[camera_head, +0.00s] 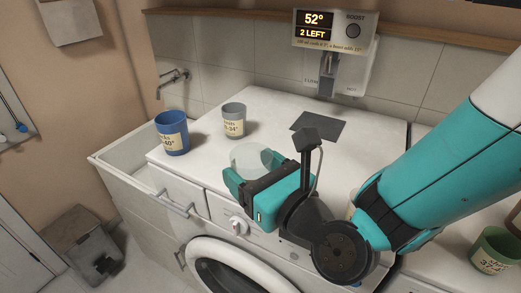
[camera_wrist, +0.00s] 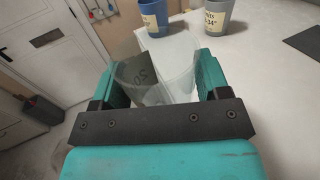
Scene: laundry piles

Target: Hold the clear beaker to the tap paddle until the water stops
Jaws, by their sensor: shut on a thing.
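My gripper (camera_head: 257,174) is shut on the clear beaker (camera_head: 253,156), above the front part of the white counter. The wrist view shows the beaker (camera_wrist: 168,72) between both teal fingers, with a dark patch bearing partly legible figures; I see no clear water line in it. The wall dispenser (camera_head: 335,48) at the back reads "52°" and "2 LEFT" and has a BOOST button. Its tap paddle (camera_head: 328,76) hangs below the display. The beaker is well apart from the paddle, in front of it and to the left.
A blue cup (camera_head: 172,134) and a grey cup (camera_head: 234,121), both labelled, stand at the counter's left. A dark mat (camera_head: 318,126) lies below the dispenser, with clear counter around it. A green cup (camera_head: 494,252) stands at far right. A sink (camera_head: 128,153) is at left.

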